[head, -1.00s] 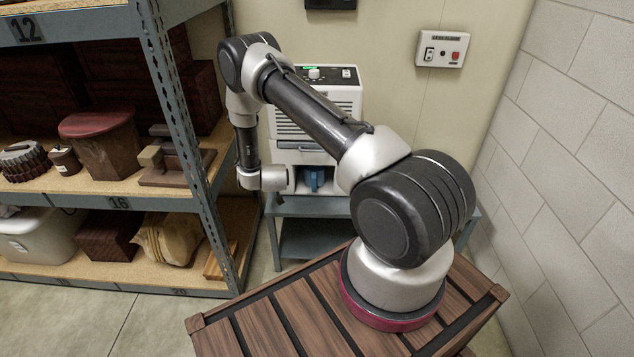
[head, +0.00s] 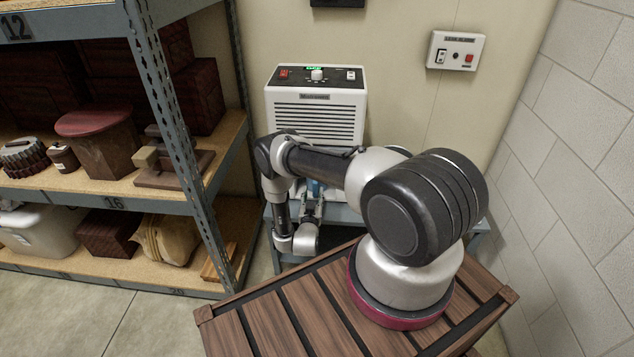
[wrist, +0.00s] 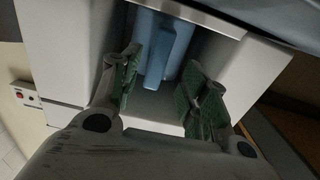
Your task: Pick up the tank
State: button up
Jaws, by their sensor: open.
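The tank shows as a blue part (wrist: 168,45) in the open bay of a white machine in the wrist view. It has an upright bar on its front. In the head view only a small blue patch of the tank (head: 314,187) shows; my arm hides most of it. My gripper (wrist: 160,80) is open and empty, with green-padded fingers on either side of the blue bar in the picture. I cannot tell whether the bar is between the fingertips or just beyond them. In the head view my gripper (head: 312,204) is in front of the machine's lower bay.
The white machine (head: 318,125) has a vented front and stands on a grey-blue stand (head: 345,214) by the wall. A loaded shelf rack (head: 170,110) stands at left. A slatted wooden surface (head: 300,305) is under my arm, and a block wall (head: 590,150) is at right.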

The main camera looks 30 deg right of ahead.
aim_at(315, 197)
jog(key=x, duration=0.4)
jog(key=shift+s+d+r, duration=0.15)
jog(key=shift+d+r, duration=0.1)
jog(key=shift+r, duration=0.05)
jog(key=shift+w+d, duration=0.2)
jog(key=shift+w, duration=0.15)
grip_shut()
jog(key=shift+r, duration=0.1)
jog(key=shift+r, duration=1.35)
jog(key=v, duration=1.8)
jog(key=shift+r, duration=0.25)
dwell(0.8)
